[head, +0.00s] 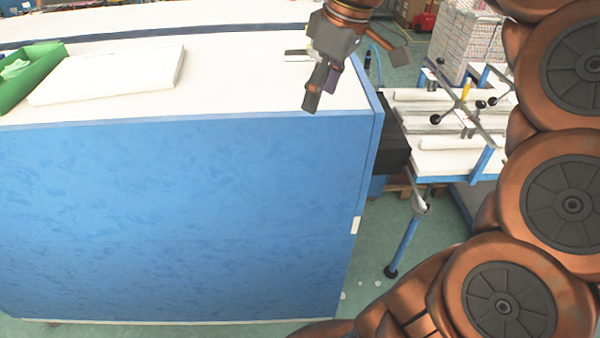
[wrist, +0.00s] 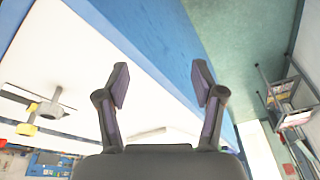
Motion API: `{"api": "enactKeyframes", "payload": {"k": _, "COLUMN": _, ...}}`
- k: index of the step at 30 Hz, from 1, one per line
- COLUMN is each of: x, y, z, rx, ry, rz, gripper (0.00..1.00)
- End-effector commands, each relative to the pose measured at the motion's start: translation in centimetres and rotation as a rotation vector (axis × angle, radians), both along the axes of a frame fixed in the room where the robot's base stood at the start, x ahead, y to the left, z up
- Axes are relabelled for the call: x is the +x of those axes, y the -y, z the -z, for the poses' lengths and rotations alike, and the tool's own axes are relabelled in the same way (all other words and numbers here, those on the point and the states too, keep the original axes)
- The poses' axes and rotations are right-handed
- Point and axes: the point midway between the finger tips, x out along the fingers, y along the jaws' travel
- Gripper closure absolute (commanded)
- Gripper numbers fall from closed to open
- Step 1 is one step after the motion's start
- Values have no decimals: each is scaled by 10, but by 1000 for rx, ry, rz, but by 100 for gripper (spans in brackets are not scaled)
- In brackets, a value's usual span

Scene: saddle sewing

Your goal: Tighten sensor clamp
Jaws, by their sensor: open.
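My gripper (head: 356,80) is open and empty above the right end of the white-topped blue cabinet (head: 190,215). Its two fingers are spread apart in the wrist view (wrist: 160,80), with the blue edge passing behind them. A small pale metal bar (head: 296,56) lies on the white top just left of my gripper. A grey fitting with yellow ends (wrist: 45,108) stands at the left of the wrist view, apart from the fingers. I cannot tell which part is the sensor clamp.
A bench (head: 445,160) with bars and black ball knobs (head: 434,119) stands to the right. A green bin (head: 30,75) and a white slab (head: 110,75) lie at the left of the white top. The middle of the top is clear.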

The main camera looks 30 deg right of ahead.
Motion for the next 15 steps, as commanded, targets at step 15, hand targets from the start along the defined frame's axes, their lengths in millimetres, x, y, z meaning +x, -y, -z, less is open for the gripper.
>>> {"api": "enactKeyframes", "payload": {"k": 15, "x": -32, "y": -51, "z": 58, "rx": -34, "ry": -87, "rz": 65, "gripper": 32}}
